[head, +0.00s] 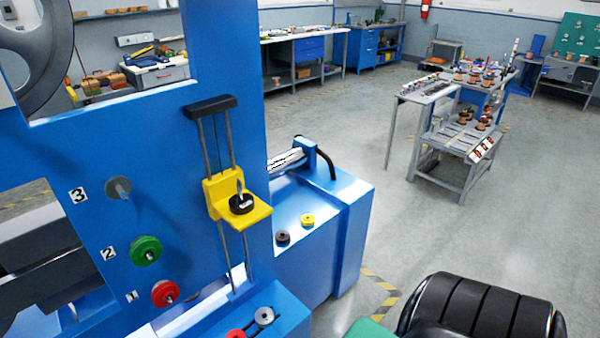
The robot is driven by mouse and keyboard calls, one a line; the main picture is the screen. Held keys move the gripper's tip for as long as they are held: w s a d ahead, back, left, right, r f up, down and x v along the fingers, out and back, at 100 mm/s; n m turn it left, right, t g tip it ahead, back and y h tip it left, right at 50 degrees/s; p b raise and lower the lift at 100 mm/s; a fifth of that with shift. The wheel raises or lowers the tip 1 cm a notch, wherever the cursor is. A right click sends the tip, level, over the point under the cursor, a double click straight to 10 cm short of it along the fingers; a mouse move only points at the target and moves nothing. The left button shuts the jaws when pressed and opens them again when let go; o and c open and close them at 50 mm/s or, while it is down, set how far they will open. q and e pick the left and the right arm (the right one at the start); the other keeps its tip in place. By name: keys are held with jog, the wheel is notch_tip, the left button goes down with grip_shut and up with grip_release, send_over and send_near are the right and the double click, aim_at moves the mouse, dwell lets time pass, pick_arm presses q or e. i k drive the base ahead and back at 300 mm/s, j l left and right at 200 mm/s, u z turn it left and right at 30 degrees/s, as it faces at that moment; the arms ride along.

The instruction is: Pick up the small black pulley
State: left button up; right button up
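A small black pulley (282,238) lies on the flat blue top of the machine's lower block, left of a small yellow pulley (307,220). A larger-looking black disc (243,206) sits on the yellow bracket (262,214), around an upright pin. On the blue panel (190,190), a green pulley (146,251) is at label 2 and a red pulley (165,293) at label 1. The grey peg (118,188) at label 3 carries no coloured pulley. Neither of my grippers shows in the head view.
The yellow bracket rides on two vertical rods (223,245) left of the pulleys. A grey round part (264,316) and a red one (236,334) are at the bottom edge. A black ribbed object (480,308) fills the bottom right. Open floor (430,235) lies right of the machine.

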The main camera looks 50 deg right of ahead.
aim_at(281, 236)
jog(key=i+l, duration=0.1)
jog(key=l, duration=0.55)
jog(key=i+l, duration=0.1)
jog(key=l, duration=1.15)
jog(key=i+l, duration=0.15)
jog(key=l, duration=0.5)
